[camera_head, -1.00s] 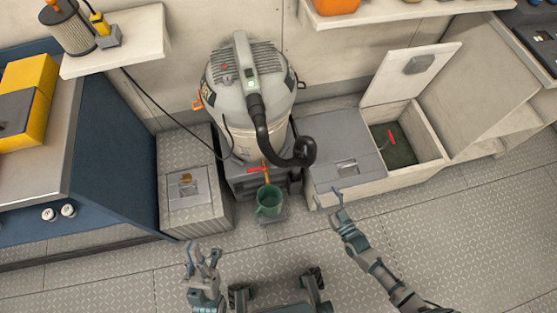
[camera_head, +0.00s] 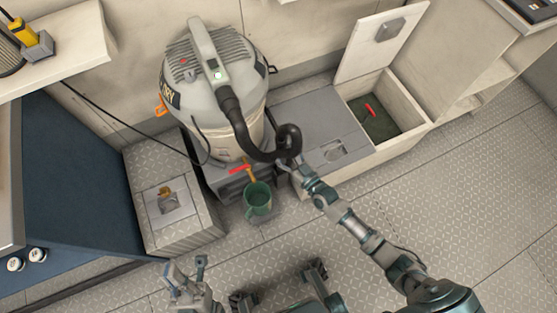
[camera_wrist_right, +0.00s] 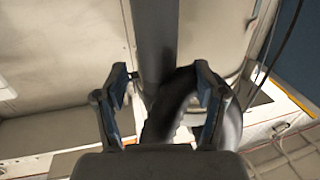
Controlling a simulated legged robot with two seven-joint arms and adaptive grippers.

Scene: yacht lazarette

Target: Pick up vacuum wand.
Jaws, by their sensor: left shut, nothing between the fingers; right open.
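The vacuum (camera_head: 212,85) is a grey canister with a black hose and wand (camera_head: 240,122) that runs down its front and curls at the lower right. My right gripper (camera_head: 288,163) is open at the curled end of the hose. In the right wrist view the open fingers (camera_wrist_right: 162,85) stand either side of a dark straight tube (camera_wrist_right: 155,35) and a curved black hose part (camera_wrist_right: 172,105). Whether the fingers touch it cannot be told. My left gripper (camera_head: 187,275) is shut and empty, low over the floor, away from the vacuum.
An open locker (camera_head: 405,118) with a red-handled item (camera_head: 369,110) is at the right. A metal step box (camera_head: 165,235) is at the left. Floor at the right is clear.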

